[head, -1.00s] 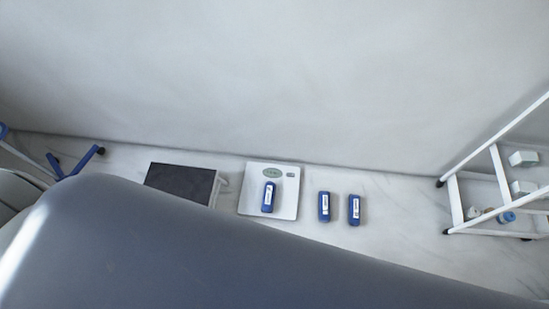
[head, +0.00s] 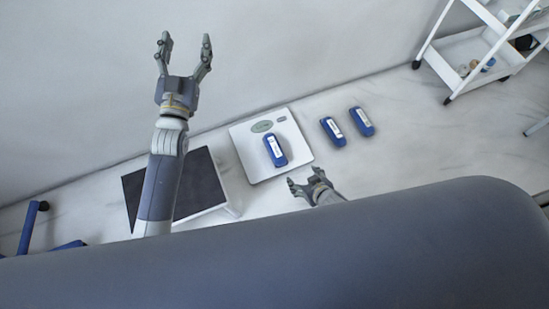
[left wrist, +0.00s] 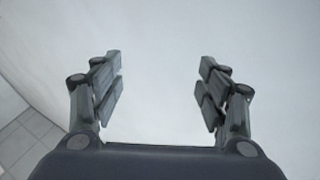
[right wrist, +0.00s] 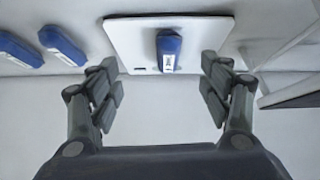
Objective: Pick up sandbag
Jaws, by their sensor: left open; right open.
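Three blue sandbags with white labels show in the head view. One sandbag (head: 275,150) lies on the white scale (head: 246,166). The middle sandbag (head: 332,131) and the far right sandbag (head: 362,122) lie on the floor to the right of the scale. My right gripper (head: 304,182) is open and empty, just in front of the scale. In the right wrist view the sandbag on the scale (right wrist: 168,51) appears ahead, between the open fingers (right wrist: 160,85) and apart from them. My left gripper (head: 187,45) is open and empty, raised in front of the wall. Its open fingers (left wrist: 160,85) show only wall between them.
A dark-topped step stool (head: 197,186) stands left of the scale, partly behind my left arm. A white trolley (head: 478,55) with small items stands at the upper right. A grey padded surface (head: 330,255) fills the foreground. Floor right of the sandbags is clear.

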